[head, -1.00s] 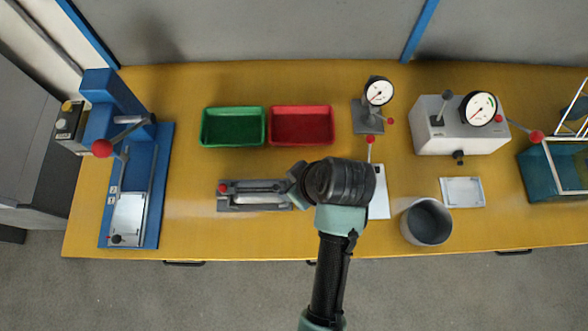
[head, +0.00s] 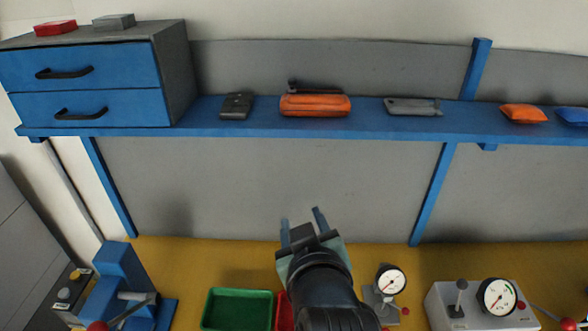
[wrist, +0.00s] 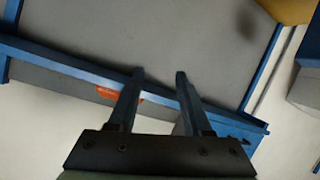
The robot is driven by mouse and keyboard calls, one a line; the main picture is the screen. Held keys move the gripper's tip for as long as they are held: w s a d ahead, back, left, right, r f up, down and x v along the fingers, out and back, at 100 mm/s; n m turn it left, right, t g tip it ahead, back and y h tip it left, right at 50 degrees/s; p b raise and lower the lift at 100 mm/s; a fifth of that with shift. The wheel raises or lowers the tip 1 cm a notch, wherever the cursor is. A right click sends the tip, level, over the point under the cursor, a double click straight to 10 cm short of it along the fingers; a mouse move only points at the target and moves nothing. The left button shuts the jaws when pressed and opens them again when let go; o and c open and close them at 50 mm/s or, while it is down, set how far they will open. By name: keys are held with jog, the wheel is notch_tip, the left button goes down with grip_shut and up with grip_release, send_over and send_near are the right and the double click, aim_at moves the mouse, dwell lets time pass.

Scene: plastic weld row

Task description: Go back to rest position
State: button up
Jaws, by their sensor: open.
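My gripper (head: 303,220) is raised above the back part of the workbench in the head view, its fingers pointing up toward the grey back panel. Its two fingers are apart with nothing between them. In the wrist view my gripper (wrist: 160,80) also shows open and empty, with the blue shelf and grey panel behind it. My arm covers part of the red tray (head: 284,312) in the head view.
A blue shelf (head: 370,127) holds an orange case (head: 315,105), several small items and a blue drawer unit (head: 84,85). On the yellow bench (head: 215,255) stand a green tray (head: 237,309), a dial gauge (head: 391,280), a grey gauge box (head: 450,300) and a blue press (head: 125,275).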

notch_tip(320, 180, up, 14)
jog(key=m+t, duration=0.2)
jog(key=t, duration=0.3)
jog(key=s+r+m+t, duration=0.1)
jog(key=s+r+t, duration=0.2)
jog(key=r, duration=0.5)
jog(key=s+a+r+m+t+h, duration=0.1)
jog(key=s+r+t, duration=0.2)
jog(key=s+r, duration=0.2)
jog(key=s+r+t, duration=0.2)
jog(key=s+r, duration=0.2)
jog(key=r, duration=0.6)
jog(key=shift+a+r+m+t, duration=0.15)
jog(key=shift+r+m+t, duration=0.2)
jog(key=shift+m+t, duration=0.05)
